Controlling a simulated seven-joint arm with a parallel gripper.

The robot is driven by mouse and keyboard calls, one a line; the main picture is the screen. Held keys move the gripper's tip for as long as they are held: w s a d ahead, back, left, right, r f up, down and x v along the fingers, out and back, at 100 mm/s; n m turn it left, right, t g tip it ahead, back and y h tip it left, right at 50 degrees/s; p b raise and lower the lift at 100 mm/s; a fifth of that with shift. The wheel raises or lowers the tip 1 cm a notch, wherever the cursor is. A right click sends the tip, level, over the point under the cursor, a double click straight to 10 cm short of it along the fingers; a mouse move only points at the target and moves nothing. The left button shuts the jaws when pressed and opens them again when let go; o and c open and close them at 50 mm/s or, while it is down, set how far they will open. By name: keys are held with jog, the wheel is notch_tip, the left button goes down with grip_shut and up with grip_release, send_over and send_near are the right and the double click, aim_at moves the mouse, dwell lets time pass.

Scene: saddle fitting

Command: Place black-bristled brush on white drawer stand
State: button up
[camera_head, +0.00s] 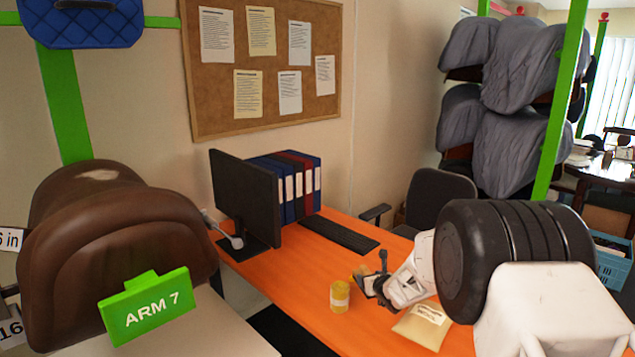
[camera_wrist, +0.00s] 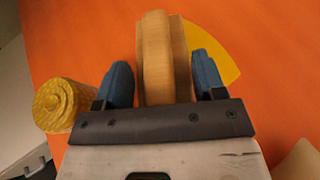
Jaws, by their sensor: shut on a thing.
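My gripper (camera_head: 372,282) is over the orange desk, seen small in the head view. In the wrist view, its blue-tipped fingers (camera_wrist: 163,82) stand on either side of a wooden piece (camera_wrist: 158,60) and are shut on it. This looks like the wooden body of the brush; its bristles are hidden, so their colour cannot be told. In the head view a tan bit of it (camera_head: 361,271) shows at the fingers. The white drawer stand cannot be made out for certain; a pale flat top (camera_head: 190,335) at the lower left of the head view may be it.
A yellow jar (camera_head: 340,295) stands left of my gripper, close by in the wrist view (camera_wrist: 60,104). A flat yellow piece (camera_wrist: 218,50) lies behind the wooden piece. A paper packet (camera_head: 422,325), keyboard (camera_head: 340,234) and monitor (camera_head: 245,198) are on the desk. A brown saddle (camera_head: 120,240) stands left.

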jog(key=shift+r, duration=0.2)
notch_tip(320, 180, up, 11)
jog(key=s+a+n+g+y, duration=0.1)
jog(key=s+a+n+y, duration=0.25)
jog(key=a, duration=1.05)
jog(key=s+a+n+g+y, duration=0.2)
jog(key=s+a, duration=0.2)
jog(key=a, duration=1.1)
jog(key=s+a+n+g+y, duration=0.1)
jog(key=s+a+n+g, duration=0.1)
jog(key=s+a, duration=0.7)
jog(key=s+a+n+g+y, duration=0.25)
jog(key=s+a, duration=0.35)
jog(key=a, duration=0.7)
notch_tip(320, 180, down, 22)
jog(key=shift+w+d+f, duration=0.15)
jog(key=shift+w, duration=0.15)
jog(key=shift+f, duration=0.15)
jog(key=shift+f, duration=3.2)
jog(key=shift+f, duration=0.6)
